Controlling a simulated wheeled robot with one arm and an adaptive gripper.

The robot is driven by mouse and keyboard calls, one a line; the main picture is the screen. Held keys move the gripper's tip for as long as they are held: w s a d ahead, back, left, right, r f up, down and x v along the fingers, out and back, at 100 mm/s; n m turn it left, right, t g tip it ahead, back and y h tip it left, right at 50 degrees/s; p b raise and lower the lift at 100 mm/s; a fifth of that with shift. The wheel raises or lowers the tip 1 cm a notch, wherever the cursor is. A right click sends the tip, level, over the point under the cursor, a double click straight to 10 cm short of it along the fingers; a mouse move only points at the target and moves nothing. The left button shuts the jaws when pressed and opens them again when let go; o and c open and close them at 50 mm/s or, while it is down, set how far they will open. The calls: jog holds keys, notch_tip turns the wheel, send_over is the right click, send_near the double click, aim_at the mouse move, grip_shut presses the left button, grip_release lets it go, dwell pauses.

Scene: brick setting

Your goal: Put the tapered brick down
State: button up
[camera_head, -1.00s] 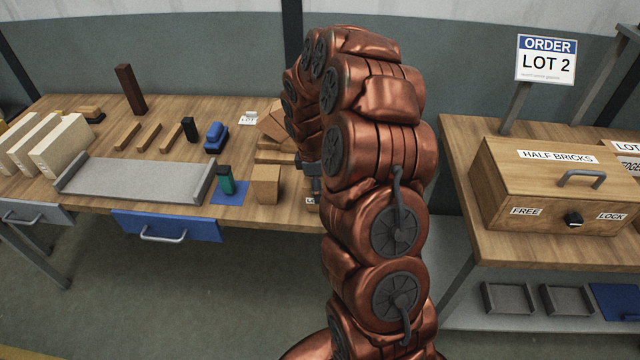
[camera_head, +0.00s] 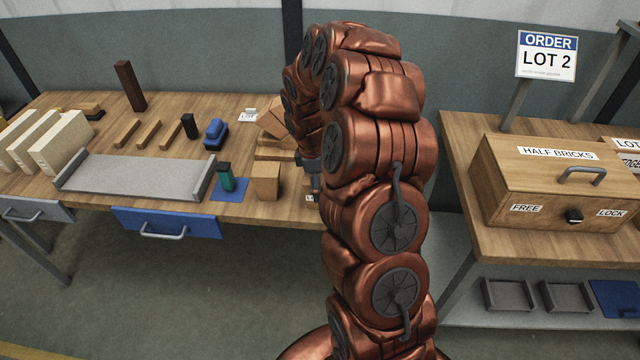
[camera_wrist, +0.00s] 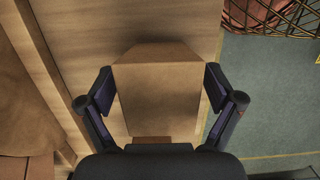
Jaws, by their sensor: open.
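The tapered brick (camera_wrist: 160,92) is a tan block with slanted corners at its far end in the wrist view. It lies between the two dark fingers of my gripper (camera_wrist: 160,101), over the wooden table near its edge. The fingers are open, one on each side and close to the brick; I cannot tell if either touches it. In the head view only a dark part of my gripper (camera_head: 309,163) shows, left of my copper arm.
A wooden block (camera_head: 266,182) stands left of my gripper, beside a teal-and-black item on a blue mat (camera_head: 230,197). Stacked bricks (camera_head: 272,120) stand behind. A grey tray (camera_head: 135,177) lies further left. The HALF BRICKS box (camera_head: 548,185) stands on the right table, across a gap.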

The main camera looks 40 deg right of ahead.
jog(key=r+b, duration=0.1)
jog(key=r, duration=0.3)
jog(key=a+r+b, duration=0.1)
jog(key=r, duration=0.2)
jog(key=w+r, duration=0.1)
jog(key=r, duration=0.3)
jog(key=shift+w+a+r+b, duration=0.1)
jog(key=shift+a+r+b, duration=0.05)
jog(key=shift+r+b, duration=0.25)
jog(key=shift+r, duration=0.15)
jog(key=shift+a+r, duration=0.1)
jog(key=shift+a, duration=0.1)
jog(key=s+a+r+m+y, duration=0.1)
jog(key=s+a+r+m, duration=0.15)
jog(key=s+a, duration=0.65)
jog(key=s+a+r+m, duration=0.1)
jog(key=s+a+m, duration=0.2)
jog(key=s+a, duration=0.6)
jog(key=s+a+f+m, duration=0.1)
jog(key=s+m, duration=0.3)
jog(key=s, duration=0.9)
jog(key=shift+s+f+g, duration=0.3)
jog(key=shift+s+f, duration=0.05)
jog(key=shift+f, duration=0.1)
